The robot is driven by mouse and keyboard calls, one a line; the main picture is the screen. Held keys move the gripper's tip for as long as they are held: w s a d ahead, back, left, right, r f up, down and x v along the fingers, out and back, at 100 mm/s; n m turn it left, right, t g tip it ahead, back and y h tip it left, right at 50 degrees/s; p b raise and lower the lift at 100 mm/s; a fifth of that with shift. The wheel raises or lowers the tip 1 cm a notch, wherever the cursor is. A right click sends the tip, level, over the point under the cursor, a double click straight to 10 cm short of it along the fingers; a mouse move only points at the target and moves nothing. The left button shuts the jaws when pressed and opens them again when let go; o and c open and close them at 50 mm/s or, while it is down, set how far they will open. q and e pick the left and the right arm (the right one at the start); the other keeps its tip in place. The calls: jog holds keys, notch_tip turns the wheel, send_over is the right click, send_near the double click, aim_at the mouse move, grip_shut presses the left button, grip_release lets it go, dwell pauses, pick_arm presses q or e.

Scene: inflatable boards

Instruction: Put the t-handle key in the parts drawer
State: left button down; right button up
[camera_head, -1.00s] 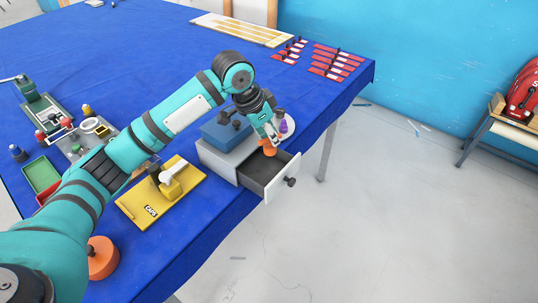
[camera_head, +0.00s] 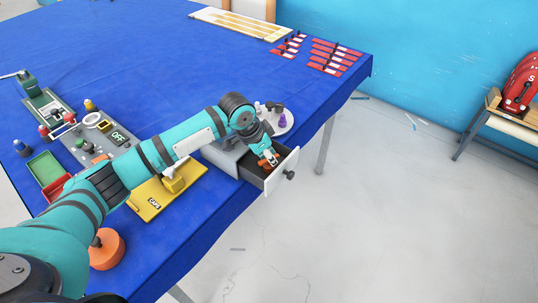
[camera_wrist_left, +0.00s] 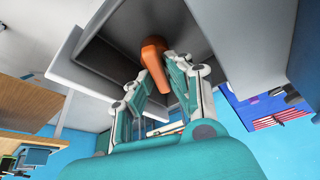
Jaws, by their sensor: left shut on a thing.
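The t-handle key (camera_wrist_left: 154,55) has an orange handle and sits between the fingers of my left gripper (camera_wrist_left: 158,88); most of its shape is hidden. In the head view my left gripper (camera_head: 267,160) points down into the open parts drawer, shut on the key, with a bit of orange showing at the fingers. The parts drawer (camera_head: 283,171) is pulled out, with a white front, a dark knob and a dark inside. In the wrist view the drawer's grey walls (camera_wrist_left: 100,65) surround the key. I cannot tell whether the key touches the drawer floor. My right gripper is out of view.
The grey drawer cabinet (camera_head: 222,156) stands at the table edge, partly behind my arm. A yellow board (camera_head: 150,203) lies left of it. A white round plate (camera_head: 284,127) with a purple piece stands behind. Red strips (camera_head: 333,57) lie at the far corner.

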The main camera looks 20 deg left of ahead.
pick_arm(q)
jog(key=c, duration=1.7)
grip_release()
jog(key=shift+f, duration=0.1)
jog(key=shift+o, duration=0.9)
jog(key=shift+a+r, duration=0.1)
jog(key=shift+r, duration=0.2)
jog(key=b+v, duration=0.1)
jog(key=v, duration=1)
jog(key=shift+s+r+b, duration=0.15)
jog(key=shift+r+b, duration=0.1)
jog(key=shift+b, duration=0.1)
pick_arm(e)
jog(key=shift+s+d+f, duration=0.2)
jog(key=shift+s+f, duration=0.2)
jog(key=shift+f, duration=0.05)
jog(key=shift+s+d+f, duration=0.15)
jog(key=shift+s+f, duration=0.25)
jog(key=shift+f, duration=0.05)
